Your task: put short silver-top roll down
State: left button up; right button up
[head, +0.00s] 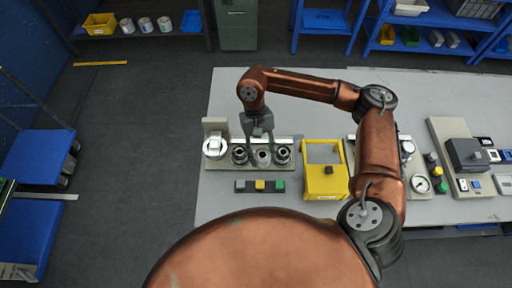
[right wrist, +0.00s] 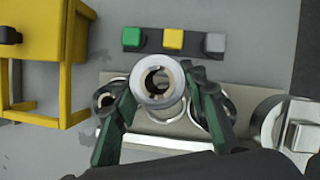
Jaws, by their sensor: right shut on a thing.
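My left gripper is not in view.
A silver round part on a bracket (head: 215,146) stands at the plate's left end. A green, yellow and grey button strip (head: 260,186) lies in front. A yellow frame box (head: 325,183) stands close on the right. Grey table (head: 232,111) behind the plate is clear.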

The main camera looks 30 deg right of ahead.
aim_at(261, 159)
jog(key=s+a+r+m+t+y+p, duration=0.4)
jog(key=s+r+m+p, duration=0.3)
jog(key=m, duration=0.8)
jog(key=w+d+f, duration=0.2)
jog(key=w, duration=0.1)
jog(key=w+d+f+p, duration=0.1)
jog(key=w, duration=0.1)
jog(key=shift+w+d+f, duration=0.1)
jog(key=shift+w+f, duration=0.1)
jog(key=shift+f, duration=0.2)
jog(key=w+f, duration=0.1)
jog(key=w+d+f, duration=0.1)
jog(key=w+f, duration=0.1)
jog(key=w+d+f, duration=0.1)
jog(key=f, duration=0.1)
jog(key=shift+w+d+f, duration=0.1)
jog(key=shift+w+d, duration=0.1)
jog(key=shift+w+d+f, duration=0.25)
jog(key=shift+w+f, duration=0.2)
jog(key=shift+f, duration=0.2)
notch_tip(261, 159, down, 3)
jog(key=shift+p, duration=0.45)
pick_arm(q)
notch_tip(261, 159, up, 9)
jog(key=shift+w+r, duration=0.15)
